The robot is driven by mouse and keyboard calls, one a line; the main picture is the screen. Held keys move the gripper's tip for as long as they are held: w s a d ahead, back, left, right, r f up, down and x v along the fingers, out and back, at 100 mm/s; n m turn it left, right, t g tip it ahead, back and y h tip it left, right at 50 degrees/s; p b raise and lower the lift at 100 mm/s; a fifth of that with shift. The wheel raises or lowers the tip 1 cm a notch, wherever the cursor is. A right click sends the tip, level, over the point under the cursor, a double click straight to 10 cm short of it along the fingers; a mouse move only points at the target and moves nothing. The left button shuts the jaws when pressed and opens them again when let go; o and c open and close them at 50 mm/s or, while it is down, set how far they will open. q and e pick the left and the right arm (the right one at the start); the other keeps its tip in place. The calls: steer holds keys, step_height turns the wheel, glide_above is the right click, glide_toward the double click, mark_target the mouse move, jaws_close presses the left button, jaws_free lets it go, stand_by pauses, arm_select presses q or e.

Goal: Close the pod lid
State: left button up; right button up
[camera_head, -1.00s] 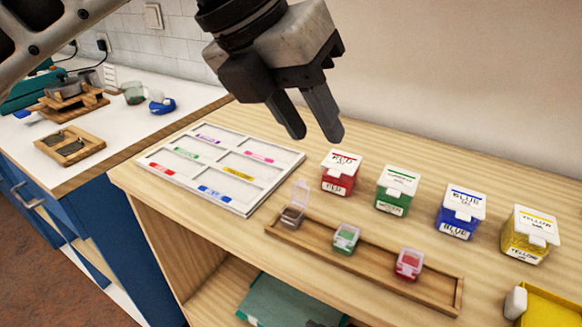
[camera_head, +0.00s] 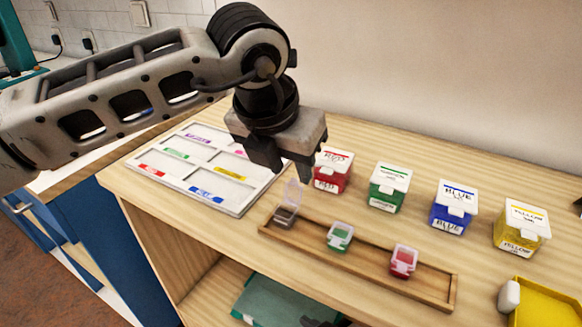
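The pod (camera_head: 285,215) with dark contents stands at the left end of the wooden rack. Its clear lid (camera_head: 291,193) is raised, standing up at the pod's back. My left gripper (camera_head: 305,178) points down just above and behind the raised lid. Its fingers overlap in this view, so their gap is hidden, and I cannot tell whether the tip touches the lid. I see nothing held in it. My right gripper cannot be made out.
The wooden rack (camera_head: 435,293) also holds a green pod (camera_head: 340,237) and a red pod (camera_head: 403,262), both closed. Behind stand red (camera_head: 333,172), green (camera_head: 388,188), blue (camera_head: 454,208) and yellow (camera_head: 521,228) bead boxes. A white sectioned board (camera_head: 240,206) lies left; a yellow tray (camera_head: 545,305) is front right.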

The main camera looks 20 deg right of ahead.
mark_target(293, 191)
arm_select(q)
steer(key=shift+x, duration=1.05)
jaws_close()
steer(key=shift+b, duration=0.55)
